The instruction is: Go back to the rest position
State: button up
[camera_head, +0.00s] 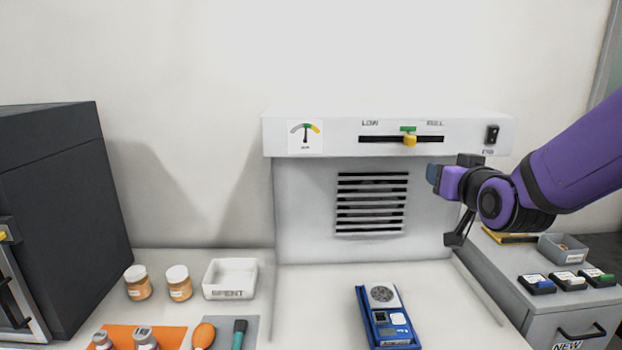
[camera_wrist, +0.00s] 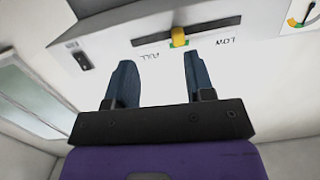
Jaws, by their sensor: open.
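My gripper (camera_head: 432,173) is at the end of my purple arm, in front of the hood's right part, just below its front panel. In the wrist view my gripper (camera_wrist: 155,82) shows two blue fingers spread apart with nothing between them. Past the fingertips is the hood's slider with its yellow knob (camera_wrist: 178,36), apart from the fingers. In the head view the yellow knob (camera_head: 410,141) sits right of the slot's middle, by a green mark. The gauge (camera_head: 305,136) has its needle near upright.
The hood's front panel (camera_head: 345,143) overhangs the work surface, where a blue scale (camera_head: 388,317) stands. Jars (camera_head: 178,283) and a white SPENT tray (camera_head: 230,279) stand left. A dark cabinet (camera_head: 60,200) is far left. A grey drawer unit (camera_head: 555,290) stands right, below my arm.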

jog(key=s+d+g, duration=0.2)
jog(key=s+g, duration=0.3)
jog(key=s, duration=0.8)
jog(key=s+d+g, duration=0.2)
jog(key=s+g, duration=0.4)
jog(key=s, duration=0.7)
jog(key=shift+r+h, duration=0.15)
jog(key=shift+h, duration=0.25)
